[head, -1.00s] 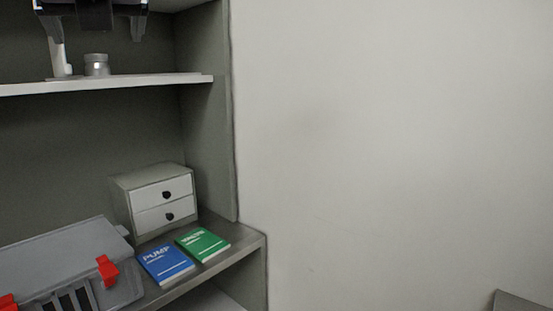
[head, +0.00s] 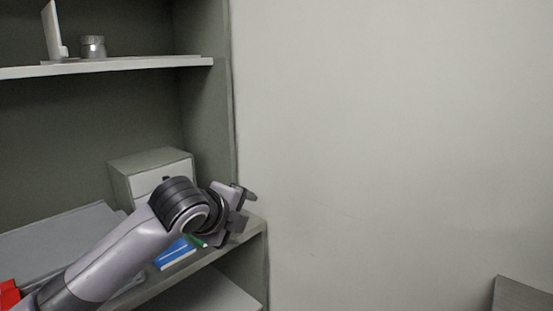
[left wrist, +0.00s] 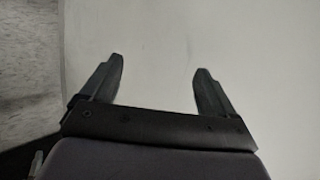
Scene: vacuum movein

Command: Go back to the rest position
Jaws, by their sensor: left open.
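My left arm comes in from the lower left of the head view and reaches across in front of the lower shelf. Its gripper (head: 240,210) is near the shelf's right end, against the pale wall. In the left wrist view the two fingers (left wrist: 160,85) stand wide apart with nothing between them. The gripper is open and empty. My right gripper is in neither view.
The shelf unit (head: 208,120) stands at left. A metal jar (head: 93,47) and an upright white piece (head: 52,30) are on the upper shelf. Below are a drawer box (head: 150,165), a grey case (head: 50,232) and a blue book (head: 175,255), partly hidden by my arm.

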